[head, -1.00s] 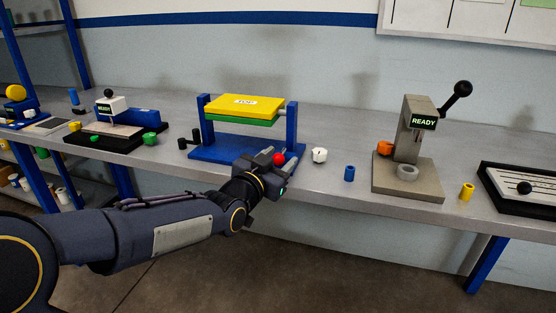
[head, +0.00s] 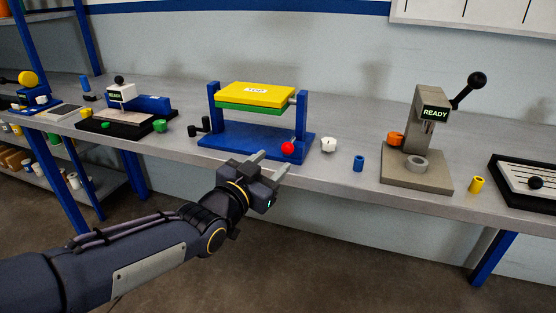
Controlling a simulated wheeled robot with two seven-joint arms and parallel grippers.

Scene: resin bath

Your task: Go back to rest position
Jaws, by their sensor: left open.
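My left gripper (head: 269,167) is open and empty in front of the workbench's front edge, its two fingers pointing toward the blue-framed fixture. The fixture has a blue base (head: 238,139), two blue posts and a flat yellow plate (head: 256,93) marked with a white label, with a green plate (head: 250,108) under it. A red ball knob (head: 288,148) sits on a lever at the fixture's right front, just beyond the fingertips and apart from them. My right gripper is not in the view.
The grey workbench (head: 330,182) runs across the view. A white knob-like part (head: 328,145), a blue cylinder (head: 358,163), a grey press (head: 418,160) reading READY and a yellow cylinder (head: 476,185) stand to the right. A black-based station (head: 127,129) stands left. Floor in front is open.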

